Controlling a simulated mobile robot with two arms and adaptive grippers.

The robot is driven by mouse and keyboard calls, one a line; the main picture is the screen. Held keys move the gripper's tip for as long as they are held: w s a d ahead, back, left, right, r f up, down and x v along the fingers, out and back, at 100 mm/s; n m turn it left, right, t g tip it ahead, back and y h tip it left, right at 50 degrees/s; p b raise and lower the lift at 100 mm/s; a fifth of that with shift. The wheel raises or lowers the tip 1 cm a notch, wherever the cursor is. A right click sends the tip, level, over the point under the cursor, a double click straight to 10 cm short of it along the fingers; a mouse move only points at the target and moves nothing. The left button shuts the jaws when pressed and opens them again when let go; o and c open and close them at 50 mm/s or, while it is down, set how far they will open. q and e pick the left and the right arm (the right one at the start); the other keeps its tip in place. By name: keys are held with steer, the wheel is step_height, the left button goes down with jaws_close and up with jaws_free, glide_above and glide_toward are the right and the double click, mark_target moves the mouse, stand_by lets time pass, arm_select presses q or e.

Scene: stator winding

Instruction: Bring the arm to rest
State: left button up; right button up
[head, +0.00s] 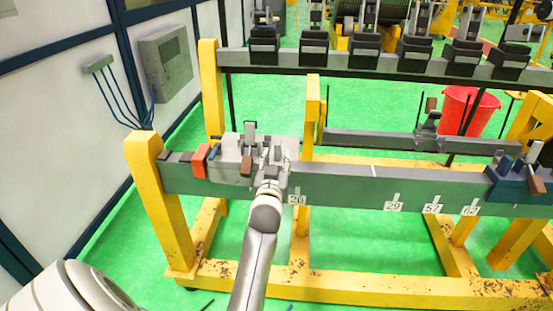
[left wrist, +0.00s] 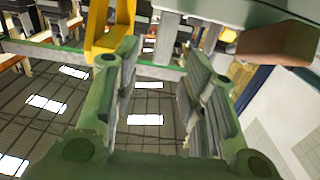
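My left arm (head: 258,245) rises from the bottom of the head view. My left gripper (head: 273,172) is at the front of a grey clamp fixture (head: 228,155) on the long grey beam. In the left wrist view, the two green-tinted fingers of this gripper (left wrist: 160,75) stand apart, with a clear gap and nothing held between them. A brown block-shaped part (left wrist: 275,42) is close by at the upper right of that view. Whether the gripper touches the fixture cannot be told. My right gripper is not in view.
The grey beam (head: 345,185) rests on yellow posts (head: 160,200). A blue fixture (head: 508,180) sits at its right end. Another beam with several black clamps (head: 313,40) runs behind. A red bucket (head: 463,108) stands back right. Green floor (head: 265,100) shows between the frames.

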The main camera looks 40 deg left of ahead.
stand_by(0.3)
arm_select(q)
steer(key=d+f+m+g+h, duration=0.15)
steer(key=d+f, duration=0.25)
steer(key=f, duration=0.5)
steer(key=d+f+m+h, duration=0.2)
steer(key=d+f+h, duration=0.15)
steer(key=f, duration=0.45)
steer(key=s+d+f+m+g+h, duration=0.1)
steer(key=s+d+f, duration=0.2)
steer(key=f, duration=0.4)
steer(key=s+d+f+m+g+h, duration=0.1)
steer(key=s+d+f+g, duration=0.2)
steer(key=f, duration=0.4)
steer(key=s+d+f+m+h, duration=0.1)
steer(key=s+d+f, duration=0.25)
steer(key=f, duration=0.45)
steer(key=s+d+f+m+g+h+p, duration=0.1)
steer(key=s+d+f+g, duration=0.1)
steer(key=s+f, duration=0.65)
steer(key=s+d+f+g, duration=0.1)
steer(key=s+f+g, duration=0.35)
steer(key=s, duration=0.75)
steer(key=s+f+g, duration=0.1)
steer(key=s+f, duration=0.3)
steer(key=s, duration=0.7)
steer(key=s+f+m+g, duration=0.1)
steer(key=s+f, duration=0.3)
steer(key=s, duration=0.7)
steer(key=shift+h, duration=0.3)
